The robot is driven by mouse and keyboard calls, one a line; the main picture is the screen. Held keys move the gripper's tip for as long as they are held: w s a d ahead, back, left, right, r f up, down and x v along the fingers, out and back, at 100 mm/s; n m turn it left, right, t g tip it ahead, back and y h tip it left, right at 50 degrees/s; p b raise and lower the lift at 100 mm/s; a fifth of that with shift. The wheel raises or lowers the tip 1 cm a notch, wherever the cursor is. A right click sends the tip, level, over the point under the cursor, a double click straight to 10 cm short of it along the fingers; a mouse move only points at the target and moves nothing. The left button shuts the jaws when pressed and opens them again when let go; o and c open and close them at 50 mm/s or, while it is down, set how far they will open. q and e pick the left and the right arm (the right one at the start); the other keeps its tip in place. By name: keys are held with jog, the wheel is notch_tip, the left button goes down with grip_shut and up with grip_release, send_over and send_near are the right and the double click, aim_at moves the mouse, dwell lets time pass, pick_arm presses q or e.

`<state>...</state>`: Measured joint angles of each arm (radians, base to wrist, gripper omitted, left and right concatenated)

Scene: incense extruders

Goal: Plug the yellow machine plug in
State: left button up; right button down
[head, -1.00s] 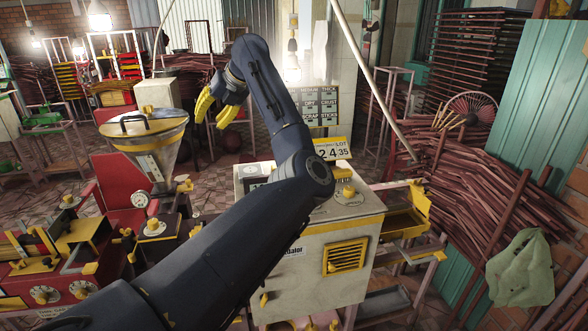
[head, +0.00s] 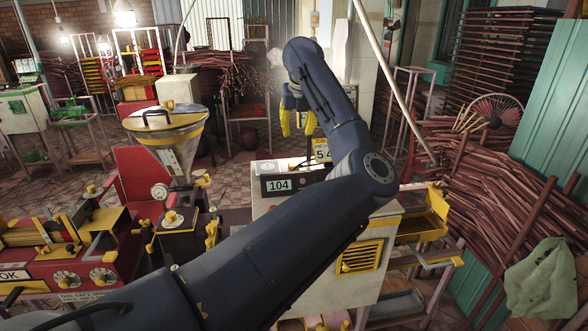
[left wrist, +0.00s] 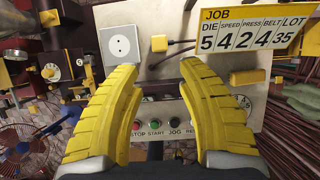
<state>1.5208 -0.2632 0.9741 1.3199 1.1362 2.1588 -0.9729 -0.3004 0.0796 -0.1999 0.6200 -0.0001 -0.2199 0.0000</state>
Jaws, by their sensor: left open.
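My left gripper (head: 297,122) is open with yellow ribbed fingers, above and behind the pale machine (head: 362,283) in the head view. In the left wrist view its fingers (left wrist: 160,72) are spread, with nothing held between them. Beyond them a white socket plate (left wrist: 122,50) with a round two-hole outlet is on a pale panel. A small yellow block (left wrist: 159,43) sits just right of the socket, near dark cables; I cannot tell if it is the plug. Another yellow block (left wrist: 247,76) with a cable is below the job sign. My right gripper is not in view.
The JOB sign (left wrist: 245,30) stands at the upper right of the wrist view, and labelled buttons (left wrist: 155,124) lie below the fingers. In the head view, a hopper (head: 168,128) and red machine (head: 75,262) are left; stick piles (head: 490,190) are right.

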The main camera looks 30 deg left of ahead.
aim_at(293, 164)
pick_arm(q)
jog(key=x, duration=1.2)
jog(key=shift+x, duration=2.65)
jog(key=shift+s, duration=0.1)
jog(key=c, duration=0.8)
